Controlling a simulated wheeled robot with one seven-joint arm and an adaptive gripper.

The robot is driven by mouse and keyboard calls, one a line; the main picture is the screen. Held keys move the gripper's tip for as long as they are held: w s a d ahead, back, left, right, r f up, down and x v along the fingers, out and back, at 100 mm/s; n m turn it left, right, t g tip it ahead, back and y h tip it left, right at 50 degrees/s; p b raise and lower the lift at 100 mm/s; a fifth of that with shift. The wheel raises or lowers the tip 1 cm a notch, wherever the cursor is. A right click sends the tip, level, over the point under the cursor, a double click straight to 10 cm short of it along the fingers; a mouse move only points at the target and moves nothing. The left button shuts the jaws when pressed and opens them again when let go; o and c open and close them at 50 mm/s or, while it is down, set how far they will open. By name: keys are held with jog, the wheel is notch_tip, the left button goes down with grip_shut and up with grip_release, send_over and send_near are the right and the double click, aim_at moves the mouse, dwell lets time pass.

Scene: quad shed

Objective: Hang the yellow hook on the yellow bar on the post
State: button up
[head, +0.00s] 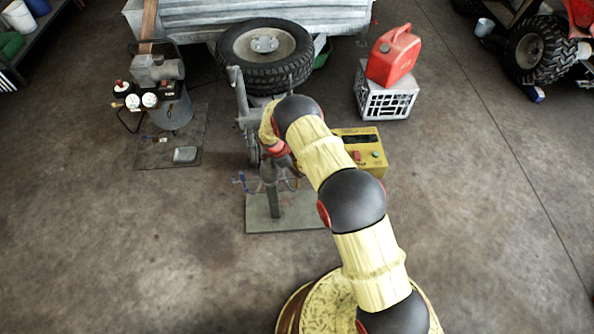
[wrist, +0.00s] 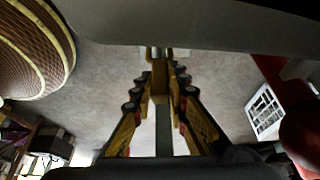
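The grey post (head: 270,196) stands on a flat base plate (head: 285,222) in the head view, partly behind my arm. My arm hides the hook in the head view, and no contact with a bar can be made out.
A yellow box (head: 364,148) with buttons stands right of the post. A white crate (head: 386,100) carries a red fuel can (head: 392,57). A tyre (head: 264,52) lies behind the post. A compressor (head: 168,98) stands at left. Floor at right is clear.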

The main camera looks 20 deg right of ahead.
jog(key=o, duration=0.5)
jog(key=shift+o, duration=1)
jog(key=shift+o, duration=1.4)
jog(key=shift+r, duration=0.1)
jog(key=shift+r+p, duration=1.75)
jog(key=shift+r, duration=2.7)
